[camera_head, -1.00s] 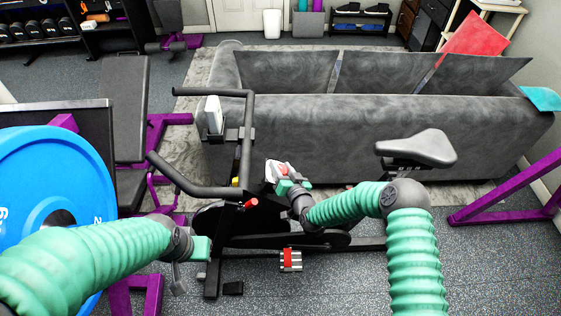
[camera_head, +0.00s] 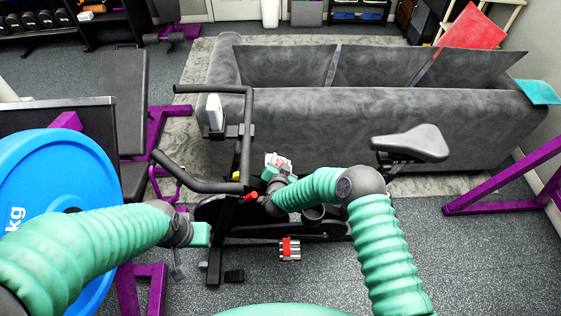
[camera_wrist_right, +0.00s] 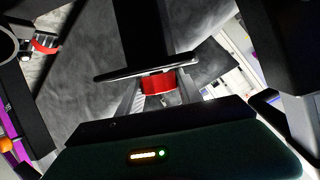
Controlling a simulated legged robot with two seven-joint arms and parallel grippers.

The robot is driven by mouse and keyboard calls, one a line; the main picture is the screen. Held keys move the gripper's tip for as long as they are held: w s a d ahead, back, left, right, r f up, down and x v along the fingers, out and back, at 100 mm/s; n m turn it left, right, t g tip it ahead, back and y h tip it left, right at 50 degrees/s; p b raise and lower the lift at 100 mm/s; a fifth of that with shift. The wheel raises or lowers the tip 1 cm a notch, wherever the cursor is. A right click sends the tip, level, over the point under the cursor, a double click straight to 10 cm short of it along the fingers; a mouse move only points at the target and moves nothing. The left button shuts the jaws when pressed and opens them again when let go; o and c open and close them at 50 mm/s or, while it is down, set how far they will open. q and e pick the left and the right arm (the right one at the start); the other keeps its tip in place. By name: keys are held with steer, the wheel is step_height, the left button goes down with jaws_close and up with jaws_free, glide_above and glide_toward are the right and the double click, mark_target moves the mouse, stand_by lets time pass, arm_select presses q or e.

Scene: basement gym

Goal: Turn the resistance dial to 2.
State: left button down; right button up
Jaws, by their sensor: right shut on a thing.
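The exercise bike (camera_head: 245,150) stands upright in front of the sofa. My right gripper (camera_head: 268,175) is at the bike's frame below the handlebar. In the right wrist view its two grey fingers are shut on a red cylindrical knob (camera_wrist_right: 158,83), which appears to be the resistance dial. The knob sits under a dark flat plate, and its marks are not readable. In the head view a small red part (camera_head: 251,196) shows beside the frame; I cannot tell if it is the same knob. My left gripper (camera_head: 200,234) hangs left of the bike, its fingers unclear.
A grey sofa (camera_head: 340,120) stands behind the bike. The bike's seat (camera_head: 412,143) is at the right, and a pedal with a red strap (camera_head: 290,248) is low at the front. A blue weight plate (camera_head: 50,175) is at the left. The floor at front right is clear.

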steer(key=o, duration=1.4)
steer(key=shift+c, duration=0.2)
steer(key=shift+s+r, duration=0.1)
steer(key=p+v, duration=0.1)
steer(key=v, duration=1.5)
steer(key=shift+s, duration=0.25)
steer(key=shift+r, duration=0.1)
